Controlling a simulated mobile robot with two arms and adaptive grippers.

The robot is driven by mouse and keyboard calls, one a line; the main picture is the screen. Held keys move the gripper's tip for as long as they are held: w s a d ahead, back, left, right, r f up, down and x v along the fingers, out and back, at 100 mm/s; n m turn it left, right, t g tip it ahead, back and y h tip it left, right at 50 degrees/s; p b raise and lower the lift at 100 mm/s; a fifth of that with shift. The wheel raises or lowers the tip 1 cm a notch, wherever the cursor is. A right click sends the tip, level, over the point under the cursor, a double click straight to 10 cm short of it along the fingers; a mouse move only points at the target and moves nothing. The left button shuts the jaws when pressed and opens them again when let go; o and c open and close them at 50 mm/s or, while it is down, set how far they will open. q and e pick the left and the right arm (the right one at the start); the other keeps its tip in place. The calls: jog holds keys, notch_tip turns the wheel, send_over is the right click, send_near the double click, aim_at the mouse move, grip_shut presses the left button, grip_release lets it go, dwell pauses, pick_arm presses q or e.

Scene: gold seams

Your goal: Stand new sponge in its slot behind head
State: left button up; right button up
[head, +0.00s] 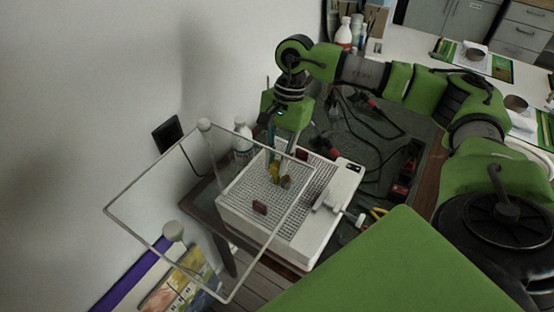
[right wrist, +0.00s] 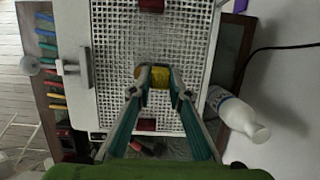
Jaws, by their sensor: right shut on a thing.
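The new sponge, a small yellow block (right wrist: 160,77), is held between the fingertips of my right gripper (right wrist: 160,88) in the right wrist view. In the head view the gripper (head: 281,155) points down over the white machine's grid top, with the yellow sponge (head: 273,171) at its tips. A small brownish piece (head: 285,182), perhaps the head, shows right beside the sponge. The slot is hidden by the fingers and sponge. I cannot tell whether the sponge touches the grid. My left gripper is not in view.
The white machine (head: 312,240) has red blocks (head: 260,207) on its grid. A clear framed panel (head: 150,252) stands over its left side. A white bottle (right wrist: 240,114) stands close by. Cables and plugs (head: 365,100) lie behind. Coloured-handled tools (right wrist: 46,45) lie beside the machine.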

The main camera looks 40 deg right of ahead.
jog(key=shift+f+b, duration=0.55)
jog(key=shift+f, duration=0.05)
dwell(0.4)
jog(key=o, duration=0.8)
jog(key=shift+r+p, duration=1.9)
jog(key=shift+r, duration=1.65)
